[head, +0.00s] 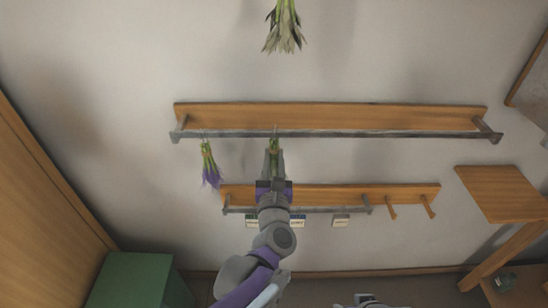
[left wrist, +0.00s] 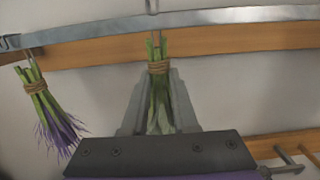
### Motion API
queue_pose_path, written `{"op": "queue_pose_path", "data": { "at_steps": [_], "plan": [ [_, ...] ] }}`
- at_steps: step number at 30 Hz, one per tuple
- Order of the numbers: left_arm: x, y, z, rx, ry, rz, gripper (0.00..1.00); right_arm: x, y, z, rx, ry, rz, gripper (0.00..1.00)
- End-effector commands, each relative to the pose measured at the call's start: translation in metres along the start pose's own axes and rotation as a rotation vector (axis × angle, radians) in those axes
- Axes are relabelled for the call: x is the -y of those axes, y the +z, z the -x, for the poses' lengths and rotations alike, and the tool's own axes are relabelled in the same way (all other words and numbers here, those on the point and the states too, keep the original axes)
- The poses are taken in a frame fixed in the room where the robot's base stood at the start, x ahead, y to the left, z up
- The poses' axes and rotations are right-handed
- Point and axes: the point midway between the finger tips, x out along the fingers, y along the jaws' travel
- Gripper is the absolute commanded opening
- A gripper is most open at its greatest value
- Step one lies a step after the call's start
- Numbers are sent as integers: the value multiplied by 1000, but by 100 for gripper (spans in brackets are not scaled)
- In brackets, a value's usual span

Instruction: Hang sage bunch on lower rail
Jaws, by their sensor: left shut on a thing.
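The sage bunch (left wrist: 158,100), green stems tied with brown twine, is between the fingers of my left gripper (left wrist: 158,110), which is shut on it. In the head view the bunch (head: 274,144) is mostly hidden by the left gripper (head: 274,165). A metal hook (left wrist: 152,6) shows at the rail above the stems. I cannot tell whether the hook bears on the rail.
A lavender bunch (head: 209,165) hangs from the same rail to the left. Another green bunch (head: 284,28) hangs higher up. Below is a wooden board with pegs (head: 405,194) and small labels. A green cabinet (head: 140,282) stands lower left. The rail right of my gripper is clear.

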Motion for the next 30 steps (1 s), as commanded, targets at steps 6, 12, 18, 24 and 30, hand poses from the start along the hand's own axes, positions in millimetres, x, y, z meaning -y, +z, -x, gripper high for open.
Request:
{"op": "queue_pose_path", "data": {
  "at_steps": [6,12,18,24,30],
  "plan": [
    [0,-3,0,0,0,0,0,0,1,-2,1,0,0,62],
    [0,-5,1,0,0,0,0,0,2,-4,1,0,0,62],
    [0,-8,1,0,0,0,0,0,3,-5,2,0,0,62],
    [0,-10,1,0,0,0,0,0,4,-6,2,0,0,62],
    [0,-10,1,0,0,0,0,0,4,-7,2,0,0,62]
  ]
}}
